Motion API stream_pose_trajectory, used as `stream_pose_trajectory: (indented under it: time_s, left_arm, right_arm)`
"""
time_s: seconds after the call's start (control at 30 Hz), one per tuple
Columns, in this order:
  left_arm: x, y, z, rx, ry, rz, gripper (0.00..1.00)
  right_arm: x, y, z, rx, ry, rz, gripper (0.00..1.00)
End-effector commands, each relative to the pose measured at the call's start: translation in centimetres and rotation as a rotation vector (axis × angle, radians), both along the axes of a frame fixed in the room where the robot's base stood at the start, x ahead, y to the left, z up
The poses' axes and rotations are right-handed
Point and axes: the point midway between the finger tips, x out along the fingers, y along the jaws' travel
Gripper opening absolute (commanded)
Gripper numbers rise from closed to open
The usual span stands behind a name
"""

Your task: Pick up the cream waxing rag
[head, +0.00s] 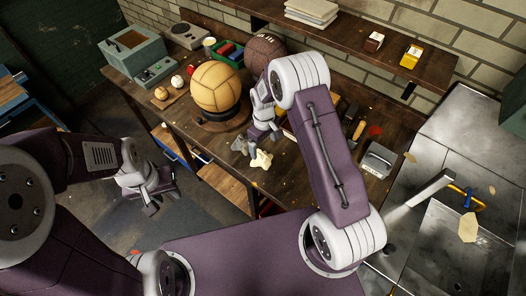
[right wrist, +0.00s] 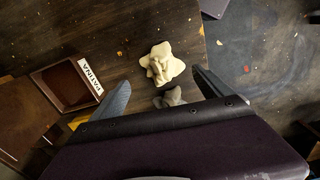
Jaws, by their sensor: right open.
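The cream waxing rag (head: 261,160) lies crumpled on the wooden workbench near its front edge. In the right wrist view the rag (right wrist: 160,66) sits just beyond the gap between the fingers. My right gripper (head: 260,136) is open and empty, above and close to the rag, pointing down. A small grey crumpled thing (right wrist: 170,97) lies beside the rag, partly hidden by my gripper body. My left gripper (head: 160,200) hangs over the floor left of the bench, with its fingers apart and nothing between them.
A brown tray labelled PATINA (right wrist: 68,88) stands left of the rag in the wrist view. A grey metal counter (head: 460,125) is at right.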

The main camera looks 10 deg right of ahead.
Motion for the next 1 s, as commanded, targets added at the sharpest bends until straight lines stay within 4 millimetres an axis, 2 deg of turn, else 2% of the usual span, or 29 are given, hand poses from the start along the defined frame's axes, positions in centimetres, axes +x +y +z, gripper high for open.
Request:
stream_pose_trajectory:
  time_s: [0.03, 0.17, 0.4, 0.57, 0.73, 0.87, 1.0]
  left_arm:
    - [0.0, 0.0, 0.4, 0.0, 0.0, 0.0, 0.36]
    - [0.0, 0.0, 0.3, 0.0, 0.001, 0.0, 0.36]
    - [0.0, 0.0, 1.6, 0.0, 0.0, 0.0, 0.36]
    - [0.0, 0.0, 1.8, 0.0, 0.001, 0.0, 0.36]
    - [0.0, 0.0, 3.6, 0.0, 0.001, 0.0, 0.36]
    - [0.0, 0.0, 3.8, 0.0, 0.0, 0.0, 0.36]
    - [0.0, 0.0, 3.7, 0.0, 0.001, 0.0, 0.36]
  right_arm:
    - [0.0, 0.1, 0.4, 0.0, 0.0, 0.002, 0.89]
    - [0.0, 0.1, -0.1, 0.0, 0.001, 0.002, 0.89]
    - [-0.1, 0.1, -3.3, 0.0, 0.002, 0.001, 0.89]
    - [0.0, 0.1, -3.9, 0.001, -0.001, 0.001, 0.89]
    - [0.0, 0.2, -6.3, 0.0, 0.004, 0.001, 0.89]
    - [0.1, 0.3, -8.3, 0.0, 0.001, 0.001, 0.89]
    - [0.2, 0.3, -8.9, 0.001, -0.002, 0.001, 0.89]
